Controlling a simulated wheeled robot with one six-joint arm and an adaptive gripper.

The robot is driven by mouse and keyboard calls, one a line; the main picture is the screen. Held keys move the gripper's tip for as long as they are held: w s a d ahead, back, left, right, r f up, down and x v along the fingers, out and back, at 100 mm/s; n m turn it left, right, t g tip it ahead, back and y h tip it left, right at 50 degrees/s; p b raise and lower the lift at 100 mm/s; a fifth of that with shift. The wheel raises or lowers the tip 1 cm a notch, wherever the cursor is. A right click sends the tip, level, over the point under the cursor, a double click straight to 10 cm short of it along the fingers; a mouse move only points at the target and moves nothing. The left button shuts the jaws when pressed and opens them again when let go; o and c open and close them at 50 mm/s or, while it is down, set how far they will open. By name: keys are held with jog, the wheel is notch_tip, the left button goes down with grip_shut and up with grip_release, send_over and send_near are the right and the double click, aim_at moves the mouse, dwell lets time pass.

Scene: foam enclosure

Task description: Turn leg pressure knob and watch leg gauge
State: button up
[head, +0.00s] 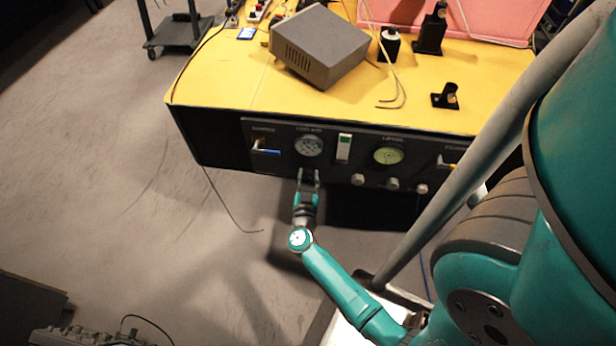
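A dark control panel (345,172) runs along the front of a yellow-topped bench. Three small pale knobs sit low on the panel: a left one (357,179), a middle one (392,184) and a right one (421,188). My gripper (308,173) is just below the white gauge, pointing at the panel. Its two fingers are apart. I cannot tell whether a knob is between them.
A blue-handled switch (266,152) and a white-framed indicator (344,147) are on the panel. On the yellow bench top (225,85) stand a grey box (320,45) and black fittings (446,96). A thin cable hangs left of my gripper. The floor at left is mostly clear.

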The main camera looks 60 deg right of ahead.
jog(key=shift+m, duration=0.3)
jog(key=m, duration=1)
jog(key=shift+w+h, duration=0.1)
jog(key=shift+h, duration=0.3)
jog(key=m, duration=0.4)
jog(key=shift+m+g, duration=0.3)
jog(key=shift+m, duration=0.1)
jog(key=m, duration=0.5)
jog(key=shift+g+h, duration=0.3)
jog(key=o, duration=1.1)
jog(key=shift+o, duration=0.2)
